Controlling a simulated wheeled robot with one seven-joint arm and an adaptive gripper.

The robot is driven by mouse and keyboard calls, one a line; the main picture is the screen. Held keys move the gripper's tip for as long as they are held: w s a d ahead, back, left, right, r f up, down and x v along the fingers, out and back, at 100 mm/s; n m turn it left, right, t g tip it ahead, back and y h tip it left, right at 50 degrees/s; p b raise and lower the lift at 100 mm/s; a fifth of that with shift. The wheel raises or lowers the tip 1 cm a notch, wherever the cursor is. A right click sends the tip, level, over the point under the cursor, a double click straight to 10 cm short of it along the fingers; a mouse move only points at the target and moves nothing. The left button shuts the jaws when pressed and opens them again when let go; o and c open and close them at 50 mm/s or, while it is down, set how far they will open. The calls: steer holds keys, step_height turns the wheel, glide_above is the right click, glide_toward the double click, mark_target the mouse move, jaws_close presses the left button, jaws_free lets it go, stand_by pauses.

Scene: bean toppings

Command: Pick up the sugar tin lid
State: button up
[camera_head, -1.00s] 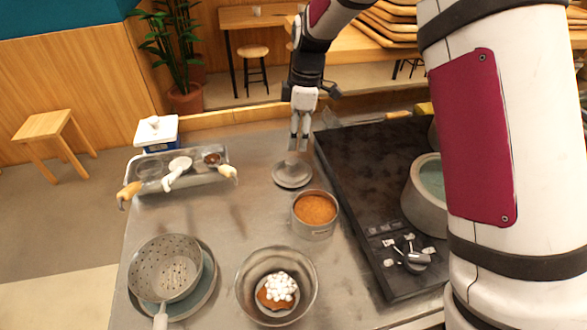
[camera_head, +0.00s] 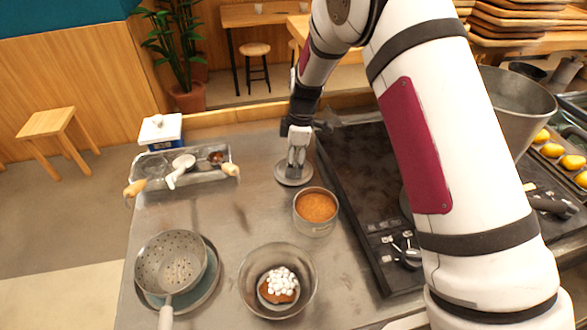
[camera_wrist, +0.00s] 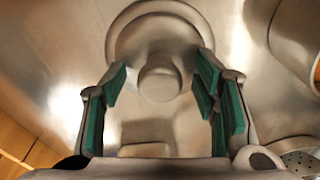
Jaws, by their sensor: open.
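A round metal lid (camera_head: 291,180) with a knob lies flat on the steel counter, just behind an open metal tin (camera_head: 314,224) of brown, grainy contents. My gripper (camera_head: 297,168) points down over the lid. In the wrist view, the lid (camera_wrist: 133,32) is at the top centre, and its knob (camera_wrist: 160,84) shows between the green-padded fingers of my gripper (camera_wrist: 160,82). The fingers stand apart on both sides of the knob.
A glass bowl (camera_head: 250,287) with topped food stands in front, a colander (camera_head: 158,264) at front left. A tray (camera_head: 199,180) of small dishes and a white-lidded blue container (camera_head: 160,131) are at back left. A dark stove (camera_head: 350,170) lies right.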

steer(key=c, duration=1.3)
